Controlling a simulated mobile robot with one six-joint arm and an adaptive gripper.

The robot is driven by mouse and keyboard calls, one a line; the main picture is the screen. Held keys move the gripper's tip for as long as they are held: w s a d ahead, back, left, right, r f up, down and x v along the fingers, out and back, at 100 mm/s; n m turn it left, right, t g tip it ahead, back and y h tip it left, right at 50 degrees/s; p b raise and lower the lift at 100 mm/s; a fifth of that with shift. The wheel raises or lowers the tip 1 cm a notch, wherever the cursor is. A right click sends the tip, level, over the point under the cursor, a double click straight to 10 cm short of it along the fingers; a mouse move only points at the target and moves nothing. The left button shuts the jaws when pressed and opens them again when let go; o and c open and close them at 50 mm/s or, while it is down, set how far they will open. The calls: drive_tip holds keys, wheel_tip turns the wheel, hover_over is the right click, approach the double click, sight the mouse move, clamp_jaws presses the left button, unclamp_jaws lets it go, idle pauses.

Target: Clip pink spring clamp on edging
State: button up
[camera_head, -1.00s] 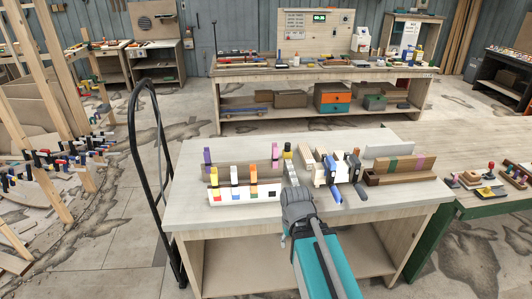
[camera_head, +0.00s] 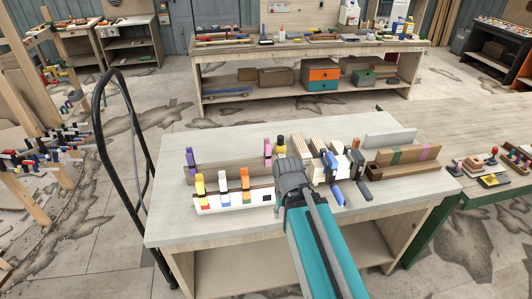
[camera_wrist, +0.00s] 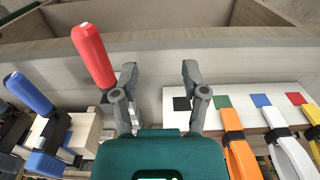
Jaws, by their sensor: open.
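The red handle is close beside one finger. In the head view my wrist hides the fingertips.
Yellow, white and orange clamps sit along the white strip (camera_head: 212,204) in the head view. Blue-handled (camera_head: 334,165) and dark-handled (camera_head: 357,163) clamps stand right of my arm. The table's left end (camera_head: 168,222) is bare. A black hoop rail (camera_head: 103,150) stands left.

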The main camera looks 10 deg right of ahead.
drive_tip(key=shift+w, duration=0.15)
drive_tip(key=o, duration=0.5)
drive_tip(key=shift+w+r, duration=0.2)
drive_tip(key=shift+o, duration=0.5)
drive_tip(key=shift+w+r+n+p, duration=0.2)
drive_tip(key=shift+w+n+p, duration=0.1)
drive_tip(key=shift+p, duration=0.05)
drive_tip(key=w+r+n+p, duration=0.8)
drive_tip(key=w, duration=0.6)
drive_tip(key=w+r+n+p, duration=0.8)
drive_tip(key=w+n, duration=0.1)
drive_tip(key=w, duration=0.5)
drive_tip(key=shift+a, duration=0.15)
drive_tip(key=b, duration=0.8)
hover_over(268, 153)
drive_tip(key=w, duration=0.2)
wheel_tip(268, 153, down, 8)
drive_tip(key=shift+w+f, duration=0.15)
drive_tip(key=shift+f, duration=0.1)
